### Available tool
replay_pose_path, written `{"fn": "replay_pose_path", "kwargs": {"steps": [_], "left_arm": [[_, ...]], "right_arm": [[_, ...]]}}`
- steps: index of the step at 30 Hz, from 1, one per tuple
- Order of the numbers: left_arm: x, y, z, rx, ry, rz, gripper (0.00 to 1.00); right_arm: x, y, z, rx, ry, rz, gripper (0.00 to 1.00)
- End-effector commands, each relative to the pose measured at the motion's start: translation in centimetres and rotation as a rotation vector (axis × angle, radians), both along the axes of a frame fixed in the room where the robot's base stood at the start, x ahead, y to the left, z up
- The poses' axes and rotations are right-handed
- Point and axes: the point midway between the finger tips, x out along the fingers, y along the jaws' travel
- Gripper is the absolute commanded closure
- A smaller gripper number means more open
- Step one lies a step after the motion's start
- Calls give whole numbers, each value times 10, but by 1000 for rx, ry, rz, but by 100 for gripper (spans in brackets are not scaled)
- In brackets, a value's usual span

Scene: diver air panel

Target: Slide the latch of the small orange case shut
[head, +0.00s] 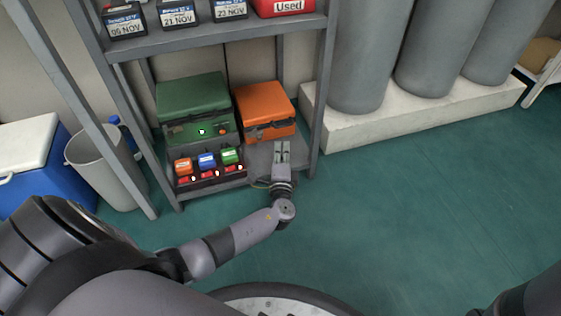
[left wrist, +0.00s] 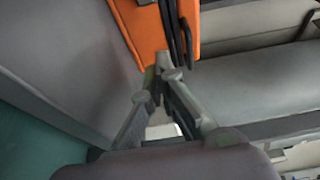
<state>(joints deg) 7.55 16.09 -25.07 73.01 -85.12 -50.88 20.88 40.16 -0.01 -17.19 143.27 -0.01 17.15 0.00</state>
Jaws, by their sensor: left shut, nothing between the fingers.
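The small orange case (head: 265,108) sits with its lid down on the lower shelf, right of a green case. A dark latch strip runs along its front; whether the latch is slid shut is too small to tell. My left gripper (head: 282,147) is shut and empty, just in front of the case's right front part. In the left wrist view the orange case (left wrist: 142,32) is at the top with dark latch parts (left wrist: 176,35) on it, and my shut fingertips (left wrist: 163,68) are close to its lower edge; I cannot tell whether they touch. My right gripper is not in view.
The green case (head: 195,105) stands left of the orange one, behind a row of small coloured items (head: 207,160). A shelf post (head: 322,100) rises close on the right. A grey bin (head: 103,165) and blue cooler (head: 35,165) stand left. The floor right is clear.

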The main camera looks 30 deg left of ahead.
Motion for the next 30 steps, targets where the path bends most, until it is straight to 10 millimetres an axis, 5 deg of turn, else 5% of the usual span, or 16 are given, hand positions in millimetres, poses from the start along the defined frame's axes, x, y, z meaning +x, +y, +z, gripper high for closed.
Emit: {"fn": "replay_pose_path", "kwargs": {"steps": [6, 15, 30], "left_arm": [[42, 25, -5, 0, -4, 2, 100], [11, 47, -2, 0, 2, 0, 100], [4, 53, -1, 1, 3, 1, 100]], "right_arm": [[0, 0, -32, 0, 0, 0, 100], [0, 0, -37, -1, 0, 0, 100], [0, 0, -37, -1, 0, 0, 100]]}}
